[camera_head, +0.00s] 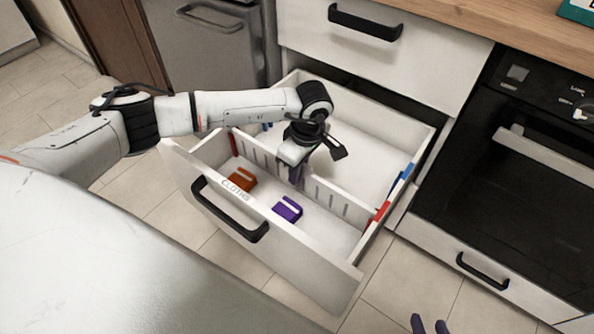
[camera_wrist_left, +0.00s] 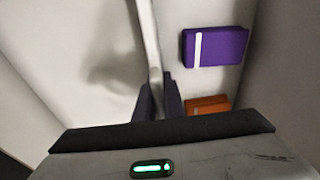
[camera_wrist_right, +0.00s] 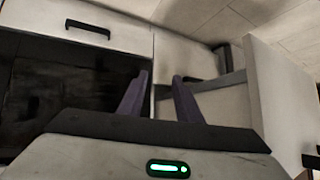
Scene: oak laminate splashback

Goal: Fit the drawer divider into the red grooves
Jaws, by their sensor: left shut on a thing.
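The white slotted drawer divider (camera_head: 329,197) spans the open drawer (camera_head: 308,277) crosswise, near the red marks at both side walls. One red groove mark (camera_head: 379,213) is by its right end, another (camera_head: 233,144) by its left end. I cannot tell whether its ends sit fully in the grooves. My left gripper (camera_head: 296,178) is shut on the divider's top edge near its middle; the left wrist view shows the divider (camera_wrist_left: 152,45) between the fingers (camera_wrist_left: 159,98). My right gripper (camera_wrist_right: 159,98) is open and empty outside the drawer, its fingertips at the bottom of the head view (camera_head: 430,325).
An orange block (camera_head: 242,179) and a purple block (camera_head: 287,209) lie in the front compartment. Blue marks (camera_head: 400,184) are farther back on the drawer walls. The back compartment looks clear. The oven (camera_head: 520,170) stands to the right.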

